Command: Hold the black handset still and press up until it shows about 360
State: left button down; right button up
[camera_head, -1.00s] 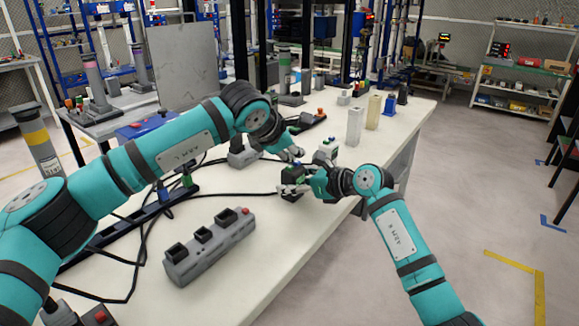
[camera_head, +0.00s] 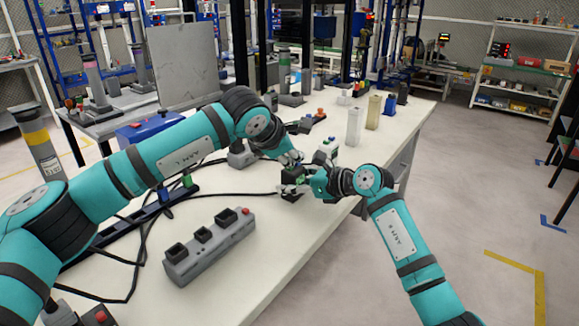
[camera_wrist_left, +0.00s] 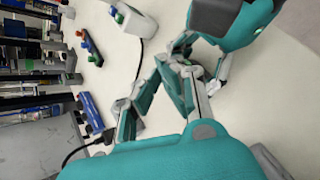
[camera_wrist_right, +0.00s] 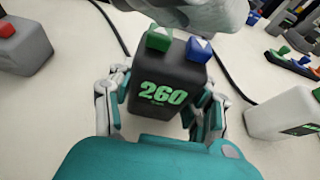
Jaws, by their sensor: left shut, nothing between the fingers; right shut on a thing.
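The black handset (camera_wrist_right: 170,85) shows green digits reading 260 in the right wrist view. On its top are a green button (camera_wrist_right: 159,38) and a blue button (camera_wrist_right: 198,48), each with a white mark. My right gripper (camera_wrist_right: 160,108) is shut on the handset, one finger along each side, and holds it upright over the table. It also shows in the head view (camera_head: 302,182). My left gripper (camera_head: 292,160) is shut and empty, just above the handset's top; I cannot tell whether it touches a button. In the left wrist view, its fingers (camera_wrist_left: 168,72) hide the handset.
A grey block with black sockets and a red button (camera_head: 208,246) lies on the white table (camera_head: 270,255). Black cables run across the left side. A white device (camera_head: 327,150) with a green button stands just behind the right gripper.

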aim_at(292, 167)
pick_arm(q)
jog(key=shift+f, duration=0.55)
dwell(1.4)
jog(key=shift+r, duration=1.05)
notch_tip(292, 167, up, 5)
dwell(0.8)
pick_arm(e)
jog(key=o, duration=1.3)
